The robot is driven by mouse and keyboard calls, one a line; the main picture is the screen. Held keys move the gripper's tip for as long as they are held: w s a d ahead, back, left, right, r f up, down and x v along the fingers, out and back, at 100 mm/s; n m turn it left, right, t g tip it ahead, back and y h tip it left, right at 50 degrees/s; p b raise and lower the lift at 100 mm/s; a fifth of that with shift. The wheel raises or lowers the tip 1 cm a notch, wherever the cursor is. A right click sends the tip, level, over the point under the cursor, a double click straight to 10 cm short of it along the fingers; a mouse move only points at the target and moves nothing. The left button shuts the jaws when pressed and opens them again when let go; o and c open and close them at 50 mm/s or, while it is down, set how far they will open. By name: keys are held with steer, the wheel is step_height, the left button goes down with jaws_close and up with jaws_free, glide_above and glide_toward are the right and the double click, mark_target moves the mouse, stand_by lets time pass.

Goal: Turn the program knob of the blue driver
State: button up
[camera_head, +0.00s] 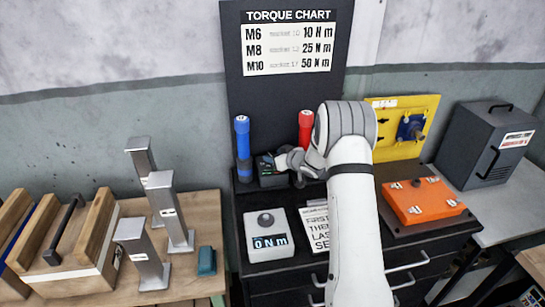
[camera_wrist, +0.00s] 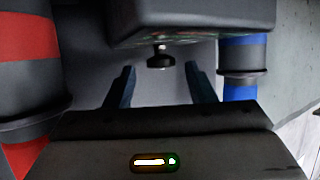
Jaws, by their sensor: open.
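The blue driver (camera_head: 242,148) stands upright on the black cabinet in the head view; its blue and black body shows at the right of the wrist view (camera_wrist: 243,70). A dark box (camera_head: 269,178) sits beside it. In the wrist view a small black knob (camera_wrist: 161,62) on a short stem sticks out from the box (camera_wrist: 200,22). My gripper (camera_wrist: 160,67) is open, its two fingers on either side of the knob in the picture, with gaps on both sides; I cannot tell the depth between them. In the head view my gripper (camera_head: 284,164) is partly hidden by my wrist.
A red driver (camera_head: 306,128) stands close on the other side, large at the left of the wrist view (camera_wrist: 35,60). The torque chart board (camera_head: 288,88) rises behind. A grey torque tester (camera_head: 268,233) and an orange box (camera_head: 423,200) lie on the cabinet.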

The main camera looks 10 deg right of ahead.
steer(key=b+v, duration=0.1)
steer(key=v, duration=0.5)
steer(key=shift+s+d, duration=0.1)
steer(key=shift+s, duration=0.1)
